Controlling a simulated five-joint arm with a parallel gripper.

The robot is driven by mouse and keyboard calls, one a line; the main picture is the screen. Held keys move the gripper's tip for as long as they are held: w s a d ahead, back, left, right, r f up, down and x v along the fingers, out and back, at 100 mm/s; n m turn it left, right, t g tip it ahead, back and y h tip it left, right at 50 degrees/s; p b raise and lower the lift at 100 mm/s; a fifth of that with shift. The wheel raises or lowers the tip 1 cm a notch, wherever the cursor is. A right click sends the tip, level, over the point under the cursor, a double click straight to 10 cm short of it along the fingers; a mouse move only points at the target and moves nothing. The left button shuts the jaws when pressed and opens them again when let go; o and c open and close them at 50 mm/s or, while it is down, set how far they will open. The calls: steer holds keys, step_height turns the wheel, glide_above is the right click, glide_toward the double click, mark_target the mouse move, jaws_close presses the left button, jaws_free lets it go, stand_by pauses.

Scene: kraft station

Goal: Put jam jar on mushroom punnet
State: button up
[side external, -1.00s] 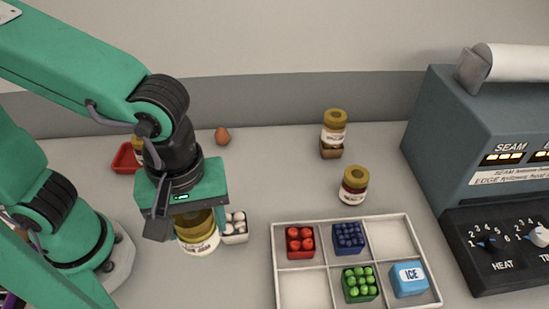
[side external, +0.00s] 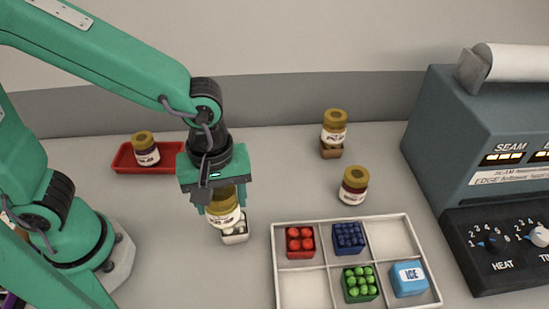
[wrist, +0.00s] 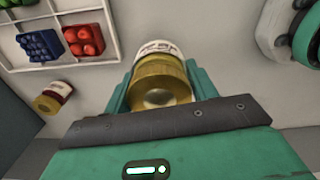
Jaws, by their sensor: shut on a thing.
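My gripper (side external: 222,206) is shut on a jam jar (side external: 225,219) with a gold lid and white label. The jar also shows between the fingers in the wrist view (wrist: 158,82). It is held slightly tilted in the side view. The mushroom punnet (side external: 235,238), a small white box with white mushrooms, sits on the table just behind and below the jar's lower end. The jar overlaps it in the picture; I cannot tell whether they touch. In the wrist view the punnet is hidden behind the jar and gripper.
A similar jar (side external: 145,150) stands in a red tray (side external: 173,158). A white compartment tray (side external: 300,288) holds red, blue and green punnets and an ice block. A sealing machine (side external: 440,150) is at right.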

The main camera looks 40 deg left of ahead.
steer(key=shift+w+a+f, duration=0.35)
steer(key=shift+w+f, duration=0.15)
steer(key=shift+w, duration=0.25)
steer(key=shift+w+a+f, duration=0.35)
steer(key=shift+w+f, duration=0.1)
steer(key=shift+w, duration=0.3)
steer(key=shift+f, duration=2)
steer(key=shift+f, duration=0.1)
steer(key=o, duration=1.2)
steer(key=shift+o, duration=0.2)
step_height(320, 180, up, 12)
